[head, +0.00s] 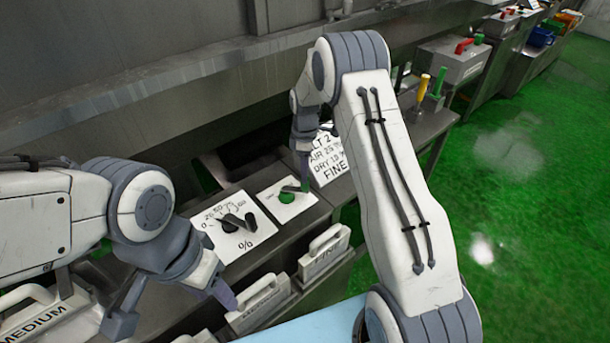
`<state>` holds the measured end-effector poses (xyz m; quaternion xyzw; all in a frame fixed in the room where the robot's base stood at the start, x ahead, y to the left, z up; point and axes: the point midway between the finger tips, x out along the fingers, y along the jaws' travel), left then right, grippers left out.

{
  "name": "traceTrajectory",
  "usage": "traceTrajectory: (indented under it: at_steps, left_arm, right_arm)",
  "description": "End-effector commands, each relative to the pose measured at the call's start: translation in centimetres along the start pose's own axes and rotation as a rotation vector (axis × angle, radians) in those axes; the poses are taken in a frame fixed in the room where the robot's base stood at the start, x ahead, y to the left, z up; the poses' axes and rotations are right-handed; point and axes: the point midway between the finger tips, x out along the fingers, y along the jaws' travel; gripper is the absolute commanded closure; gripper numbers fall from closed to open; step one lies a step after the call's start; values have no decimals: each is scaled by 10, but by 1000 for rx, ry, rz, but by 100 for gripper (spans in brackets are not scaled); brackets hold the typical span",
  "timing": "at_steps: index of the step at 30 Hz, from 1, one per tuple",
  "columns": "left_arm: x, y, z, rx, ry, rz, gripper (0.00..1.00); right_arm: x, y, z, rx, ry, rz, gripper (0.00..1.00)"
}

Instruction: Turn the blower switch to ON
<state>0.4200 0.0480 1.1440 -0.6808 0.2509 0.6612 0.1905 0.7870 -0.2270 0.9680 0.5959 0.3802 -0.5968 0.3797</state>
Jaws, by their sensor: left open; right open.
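A white plate (272,212) on the grey console carries a round green switch (286,197) with a dark lever; I take this as the blower switch. Its lever lies roughly sideways, and I cannot read its ON or OFF marks. My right gripper (304,183) points down over the right end of this lever; its fingers are seen edge-on, and I cannot tell whether they touch it. The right gripper is open. My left gripper (174,308) is open and empty, in front of the console at the lower left, its fingers wide apart.
Left of the switch is a percent dial (232,224) with a black pointer. A printed card (329,160) reading FINE stands to the right. Handled bins, one marked MEDIUM (35,318), line the console front. Yellow and green handles (437,80) stand further right. Green floor is open at right.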

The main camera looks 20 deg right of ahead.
Motion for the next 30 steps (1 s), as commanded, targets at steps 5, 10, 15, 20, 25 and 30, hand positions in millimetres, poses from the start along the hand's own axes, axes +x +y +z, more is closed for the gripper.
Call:
traceTrajectory:
  at_steps: [5,10,15,20,25,30]
  left_arm:
    - [-10,1,-1,-1,0,0,50]
    - [-13,1,-1,-1,0,0,50]
    - [-12,1,-1,-1,0,0,50]
    - [-12,1,-1,-1,0,0,50]
    - [-12,1,-1,-1,0,0,50]
    - [-12,1,-1,-1,0,0,50]
  right_arm:
    - [26,0,0,0,0,-2,37]
    - [40,0,0,1,1,1,37]
    - [43,0,-1,1,1,2,37]
    - [42,0,-1,1,1,2,48]
    - [42,0,0,1,1,2,100]
    - [42,0,0,0,1,2,100]
